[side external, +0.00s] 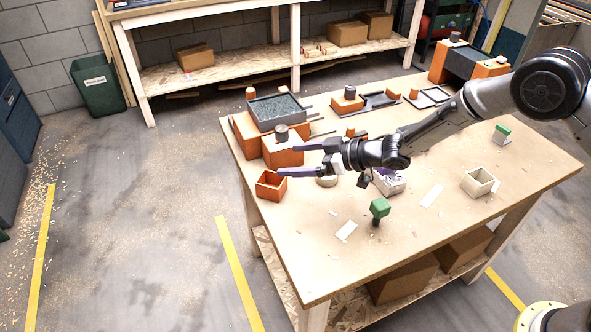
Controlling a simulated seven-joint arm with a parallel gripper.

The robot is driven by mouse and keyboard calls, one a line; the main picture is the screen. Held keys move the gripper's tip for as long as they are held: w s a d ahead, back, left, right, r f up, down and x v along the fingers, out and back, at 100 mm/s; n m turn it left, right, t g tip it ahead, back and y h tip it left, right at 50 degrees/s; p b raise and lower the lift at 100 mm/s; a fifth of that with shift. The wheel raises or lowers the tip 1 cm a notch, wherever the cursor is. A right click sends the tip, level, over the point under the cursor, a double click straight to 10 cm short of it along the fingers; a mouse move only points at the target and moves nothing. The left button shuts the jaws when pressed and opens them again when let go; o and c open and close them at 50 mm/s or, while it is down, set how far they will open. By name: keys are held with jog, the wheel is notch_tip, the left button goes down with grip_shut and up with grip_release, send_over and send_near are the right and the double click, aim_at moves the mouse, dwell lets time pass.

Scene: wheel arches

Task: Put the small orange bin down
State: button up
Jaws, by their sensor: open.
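The small orange bin (271,187) is an open-topped box near the left edge of the wooden table. It looks upright and seems to rest on the tabletop. My gripper (281,160) reaches in from the right with its fingers spread wide apart. The lower fingertip is at the bin's upper right rim in the picture; I cannot tell whether it touches. The upper fingertip shows in front of a larger orange block (283,150) behind the bin. Nothing shows held between the fingers.
A grey tray (277,108) sits among orange blocks behind. A cream bin (480,182), a green-topped piece (379,207) and white strips (346,231) lie to the right. The table's front left corner is clear.

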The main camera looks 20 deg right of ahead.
jog(key=shift+r, duration=0.3)
jog(key=s+d+r+m+t+h, duration=0.1)
jog(key=d+r+m+t+h, duration=0.3)
jog(key=d+r, duration=0.6)
jog(key=s+d+r+m+g+h, duration=0.25)
jog(key=s+d+r+h, duration=0.35)
jog(key=s+d, duration=0.55)
jog(key=s+d+m+g, duration=0.1)
jog(key=s+d+g, duration=0.1)
jog(key=s, duration=1.1)
jog(key=s+d+f+m+g, duration=0.1)
jog(key=s+g, duration=0.2)
jog(key=s, duration=1.1)
jog(key=shift+d+f, duration=0.2)
jog(key=shift+d, duration=0.15)
